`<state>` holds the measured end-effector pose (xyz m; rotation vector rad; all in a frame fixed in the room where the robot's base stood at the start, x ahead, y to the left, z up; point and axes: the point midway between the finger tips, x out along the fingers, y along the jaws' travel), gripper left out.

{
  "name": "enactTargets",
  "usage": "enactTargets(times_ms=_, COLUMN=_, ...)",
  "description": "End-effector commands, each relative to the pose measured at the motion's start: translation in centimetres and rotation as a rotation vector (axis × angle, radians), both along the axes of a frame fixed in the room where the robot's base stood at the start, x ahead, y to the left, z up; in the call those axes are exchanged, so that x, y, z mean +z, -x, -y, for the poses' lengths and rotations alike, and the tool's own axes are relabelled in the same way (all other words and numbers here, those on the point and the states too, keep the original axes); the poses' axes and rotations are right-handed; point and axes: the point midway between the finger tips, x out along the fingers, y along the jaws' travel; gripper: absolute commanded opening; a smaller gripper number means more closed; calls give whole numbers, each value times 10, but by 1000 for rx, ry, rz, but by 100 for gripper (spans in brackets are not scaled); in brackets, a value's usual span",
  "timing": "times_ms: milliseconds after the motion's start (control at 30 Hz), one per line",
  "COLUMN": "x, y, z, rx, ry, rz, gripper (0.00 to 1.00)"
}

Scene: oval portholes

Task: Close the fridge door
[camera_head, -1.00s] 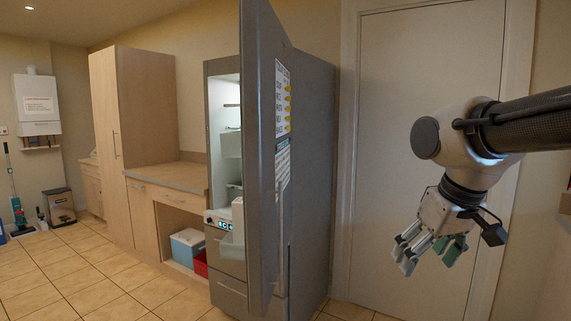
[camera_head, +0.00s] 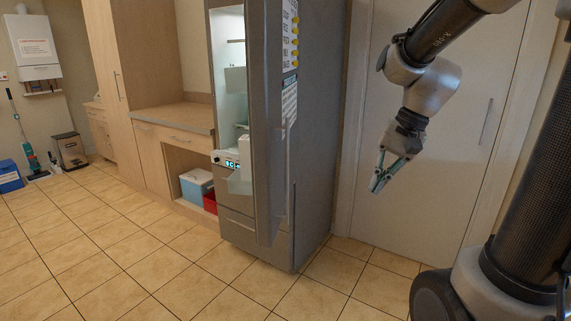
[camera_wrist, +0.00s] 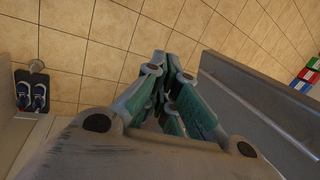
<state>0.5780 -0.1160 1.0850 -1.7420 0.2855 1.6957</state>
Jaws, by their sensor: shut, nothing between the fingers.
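The tall grey fridge (camera_head: 318,150) stands in the middle of the head view with its door (camera_head: 262,130) open. The door swings out toward me, showing its outer face with paper notes (camera_head: 290,35) and a long handle. The lit interior (camera_head: 230,95) shows left of the door. My gripper (camera_head: 376,188) hangs to the right of the door, pointing down, clear of it and empty. Its fingers are closed together. In the wrist view the green-padded fingers (camera_wrist: 163,62) point over floor tiles, with a grey panel, apparently the door (camera_wrist: 262,105), to their right.
A closed white room door (camera_head: 440,160) stands behind my gripper. A wooden counter (camera_head: 180,118) with a blue-and-white cooler (camera_head: 195,187) below is left of the fridge. Shoes (camera_wrist: 32,95) lie at the left of the wrist view. The tiled floor in front is clear.

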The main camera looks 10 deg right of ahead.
Motion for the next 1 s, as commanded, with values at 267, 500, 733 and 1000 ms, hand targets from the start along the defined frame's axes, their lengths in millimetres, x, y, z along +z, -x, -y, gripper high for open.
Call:
enactTargets(times_ms=267, x=24, y=-111, z=-59, rx=-773, ry=-476, rz=-290, gripper=0)
enactTargets(times_ms=500, x=47, y=-123, z=-80, rx=-1078, ry=-629, rz=-476, gripper=0)
enactTargets(times_ms=733, x=34, y=-127, z=-91, rx=-1115, ry=-630, rz=-503, gripper=0)
enactTargets(times_ms=1000, x=-6, y=-141, z=-128, rx=-1113, ry=-628, rz=-503, gripper=0)
